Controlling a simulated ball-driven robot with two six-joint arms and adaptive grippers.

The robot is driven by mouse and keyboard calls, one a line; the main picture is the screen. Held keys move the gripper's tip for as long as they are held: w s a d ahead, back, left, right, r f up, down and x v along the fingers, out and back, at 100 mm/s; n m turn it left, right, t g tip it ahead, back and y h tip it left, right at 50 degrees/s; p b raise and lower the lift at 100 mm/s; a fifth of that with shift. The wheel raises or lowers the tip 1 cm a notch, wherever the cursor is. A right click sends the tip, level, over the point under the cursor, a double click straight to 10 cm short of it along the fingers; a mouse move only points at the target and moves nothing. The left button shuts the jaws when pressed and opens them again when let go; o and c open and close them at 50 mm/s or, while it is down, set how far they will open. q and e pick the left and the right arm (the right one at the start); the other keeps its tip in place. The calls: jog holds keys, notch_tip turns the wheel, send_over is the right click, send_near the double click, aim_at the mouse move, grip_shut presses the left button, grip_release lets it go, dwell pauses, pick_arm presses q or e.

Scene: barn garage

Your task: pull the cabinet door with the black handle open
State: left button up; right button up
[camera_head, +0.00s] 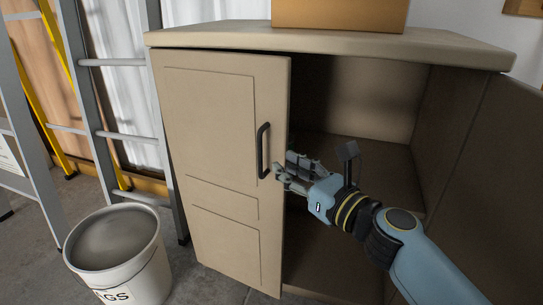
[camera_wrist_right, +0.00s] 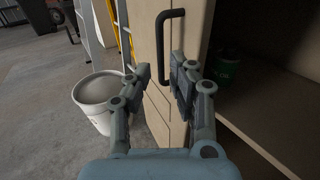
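The beige cabinet door (camera_head: 220,150) with the black handle (camera_head: 263,150) is the left one; its free edge stands slightly out from the cabinet front. The handle is a vertical bar near that edge. My right gripper (camera_head: 284,172) is at the free edge, beside the handle's lower end. In the right wrist view, the fingers of this gripper (camera_wrist_right: 162,76) are spread, with the handle (camera_wrist_right: 160,40) showing ahead between them. Nothing is held; I cannot tell whether a finger touches the door. My left gripper is out of view.
The cabinet's right half is open, with a dark door panel (camera_head: 490,180) at the right. A green can (camera_wrist_right: 228,68) stands inside. A white bucket (camera_head: 118,255) and a grey ladder (camera_head: 95,100) stand left of the cabinet. A cardboard box (camera_head: 340,14) sits on top.

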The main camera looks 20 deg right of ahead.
jog(key=shift+v, duration=1.3)
